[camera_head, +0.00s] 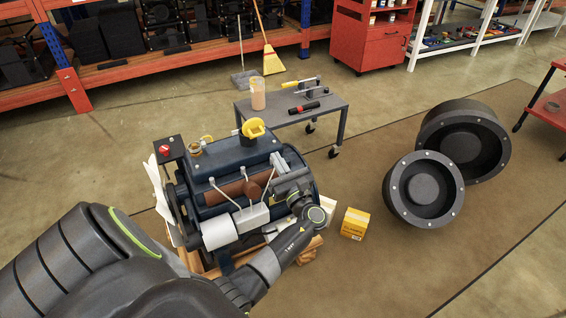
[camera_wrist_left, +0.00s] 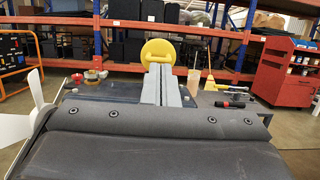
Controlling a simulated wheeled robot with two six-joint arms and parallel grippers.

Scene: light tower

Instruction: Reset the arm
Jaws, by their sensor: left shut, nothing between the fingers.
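My left arm comes in from the lower left and bends up over the right side of a dark blue engine (camera_head: 230,158). Its left gripper (camera_head: 277,160) is shut and empty; the two grey fingers lie side by side. In the left wrist view the closed fingers (camera_wrist_left: 162,84) point towards a yellow cap (camera_wrist_left: 158,50), which stands beyond them. The same yellow cap (camera_head: 253,128) sits on top of the engine in the head view. I cannot tell how near the fingertips are to the engine top. My right gripper is not in view.
A white fan (camera_head: 159,195) is at the engine's left. A grey cart (camera_head: 325,108) with tools and a bottle (camera_head: 258,93) stands behind. A yellow box (camera_head: 355,223) and dark round parts (camera_head: 422,188) are at the right. Open floor lies at the lower right.

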